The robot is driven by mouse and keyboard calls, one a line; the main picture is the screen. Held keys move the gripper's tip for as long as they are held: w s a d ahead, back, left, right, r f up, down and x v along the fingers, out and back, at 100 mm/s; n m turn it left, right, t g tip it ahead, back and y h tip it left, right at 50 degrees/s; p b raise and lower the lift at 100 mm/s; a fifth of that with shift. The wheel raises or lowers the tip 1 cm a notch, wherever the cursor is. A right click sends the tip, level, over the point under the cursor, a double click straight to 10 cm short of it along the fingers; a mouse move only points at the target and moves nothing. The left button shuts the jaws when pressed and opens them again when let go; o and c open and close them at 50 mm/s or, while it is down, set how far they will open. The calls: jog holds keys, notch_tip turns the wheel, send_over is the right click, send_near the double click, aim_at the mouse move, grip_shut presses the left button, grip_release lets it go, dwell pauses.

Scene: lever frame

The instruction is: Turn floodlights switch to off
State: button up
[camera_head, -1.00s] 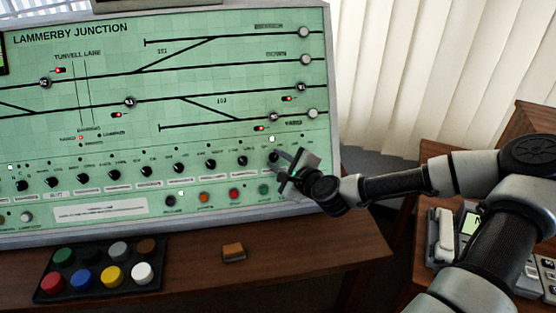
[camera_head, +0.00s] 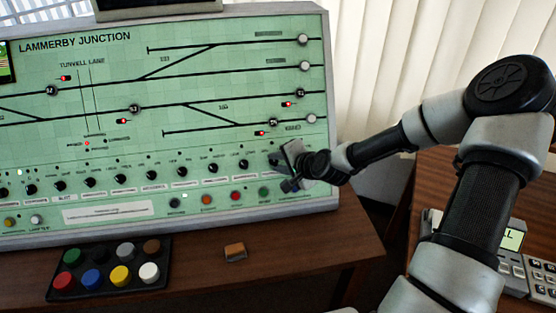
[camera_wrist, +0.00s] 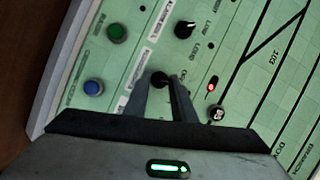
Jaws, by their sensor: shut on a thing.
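The green control panel (camera_head: 110,140) carries a row of black rotary knobs with small labels. My gripper (camera_head: 278,160) is at the right end of this row. In the wrist view, my gripper (camera_wrist: 163,88) is shut on a black knob (camera_wrist: 160,78), with one finger on each side. The fingers partly hide the knob, and its pointer direction cannot be made out. Its label is too blurred or covered to read, so I cannot confirm it as the floodlights switch. A neighbouring knob (camera_wrist: 185,28) with a white pointer is clear of the fingers.
A green button (camera_wrist: 117,32) and a blue button (camera_wrist: 93,88) sit beside the held knob. A black tray (camera_head: 60,291) with several coloured caps and a small orange-brown block (camera_head: 235,252) lie on the desk (camera_head: 310,255). A phone (camera_head: 515,262) stands at right.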

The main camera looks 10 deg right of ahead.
jog(key=shift+w+r+n+g+h, duration=0.1)
jog(key=shift+n+g+h, duration=0.35)
jog(key=shift+n, duration=1.05)
jog(key=o, duration=1.1)
jog(key=shift+c, duration=0.2)
jog(key=p+v, duration=0.5)
jog(key=v, duration=1.2)
jog(key=shift+r+p, duration=0.25)
jog(key=shift+p, duration=0.05)
